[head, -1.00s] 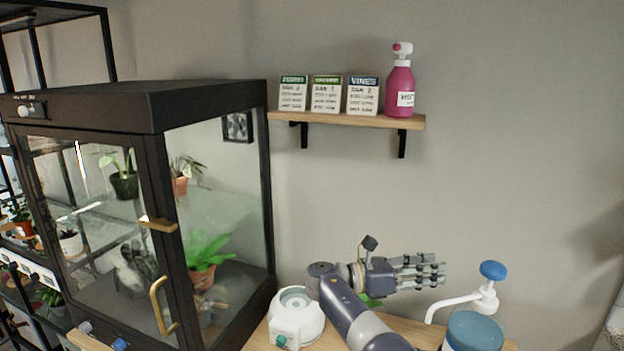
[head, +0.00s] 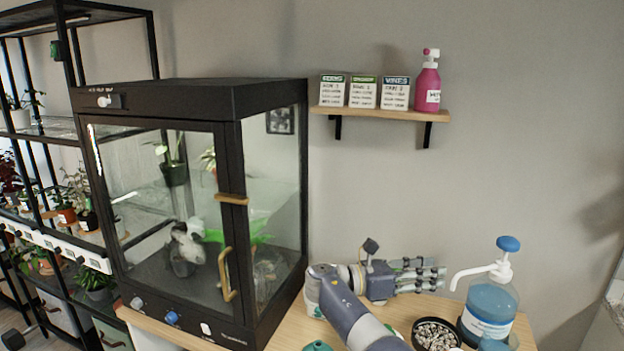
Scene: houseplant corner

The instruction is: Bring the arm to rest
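My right gripper (head: 420,275), a grey jointed hand, is in the head view at lower right. Its fingers are stretched out toward the right and it holds nothing that I can see. My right arm comes up from the bottom edge, bent at the wrist, above the wooden table (head: 290,330). The hand is left of the blue pump bottle (head: 488,305) and apart from it. It is behind a dish of pebbles (head: 436,336) in the picture. My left gripper is not in view.
A black-framed glass plant cabinet (head: 270,98) stands left of the arm, its door shut. A white round device (head: 312,292) is partly hidden behind my arm. A wall shelf (head: 380,114) holds cards and a pink bottle (head: 428,82). Racks with plants stand at far left.

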